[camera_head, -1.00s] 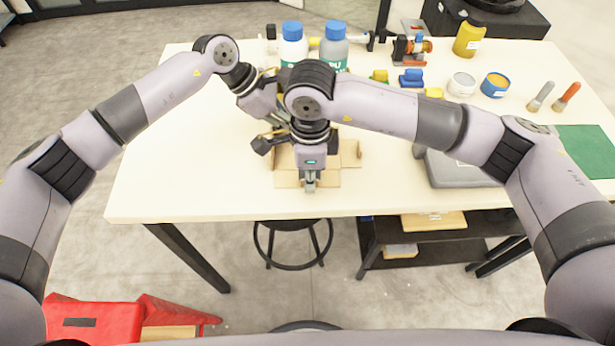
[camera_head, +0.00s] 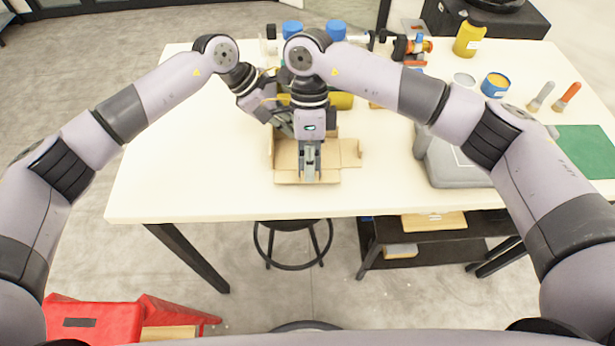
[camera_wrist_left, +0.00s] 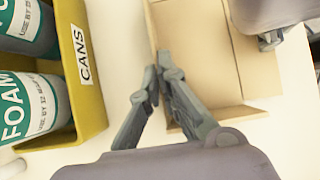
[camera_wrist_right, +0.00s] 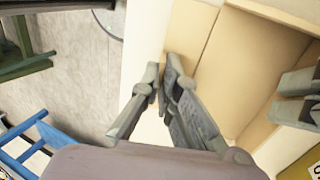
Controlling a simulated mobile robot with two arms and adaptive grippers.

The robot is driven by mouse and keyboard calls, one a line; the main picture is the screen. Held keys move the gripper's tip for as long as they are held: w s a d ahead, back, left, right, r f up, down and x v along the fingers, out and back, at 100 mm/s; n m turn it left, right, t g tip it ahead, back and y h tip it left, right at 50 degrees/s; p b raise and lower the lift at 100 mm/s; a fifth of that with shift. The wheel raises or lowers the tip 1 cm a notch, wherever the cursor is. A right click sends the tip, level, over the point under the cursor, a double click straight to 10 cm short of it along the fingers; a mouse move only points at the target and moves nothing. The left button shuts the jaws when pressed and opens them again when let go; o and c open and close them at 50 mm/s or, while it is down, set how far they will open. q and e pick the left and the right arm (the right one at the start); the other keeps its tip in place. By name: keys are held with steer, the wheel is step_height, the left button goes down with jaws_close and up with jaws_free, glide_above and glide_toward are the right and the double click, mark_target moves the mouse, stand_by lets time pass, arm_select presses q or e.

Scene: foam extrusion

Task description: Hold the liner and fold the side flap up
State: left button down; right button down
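The tan cardboard liner (camera_head: 330,133) lies on the white table. One flap (camera_head: 350,152) lies flat out to its right. The near flap (camera_head: 287,177) is at the table-front side; in the right wrist view it (camera_wrist_right: 192,35) looks tilted up. My right gripper (camera_head: 309,178) is down at that near flap. Its fingertips (camera_wrist_right: 162,72) are almost together, with the flap's edge seemingly between them. My left gripper (camera_wrist_left: 160,75) has its fingertips nearly together on the liner's far wall (camera_wrist_left: 151,35). In the head view my right arm mostly hides it.
A yellow bin (camera_wrist_left: 95,110) of foam cans (camera_wrist_left: 30,100) stands just beyond the liner. A grey case (camera_head: 450,165) is to the right. Tubs (camera_head: 495,85), a yellow bottle (camera_head: 469,37) and a green mat (camera_head: 585,150) lie farther right. The table left of the liner is clear.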

steer(key=c, duration=1.7)
jaws_free()
steer(key=shift+o, duration=0.2)
steer(key=o, duration=0.6)
steer(key=shift+r, duration=0.1)
steer(key=shift+v, duration=2.45)
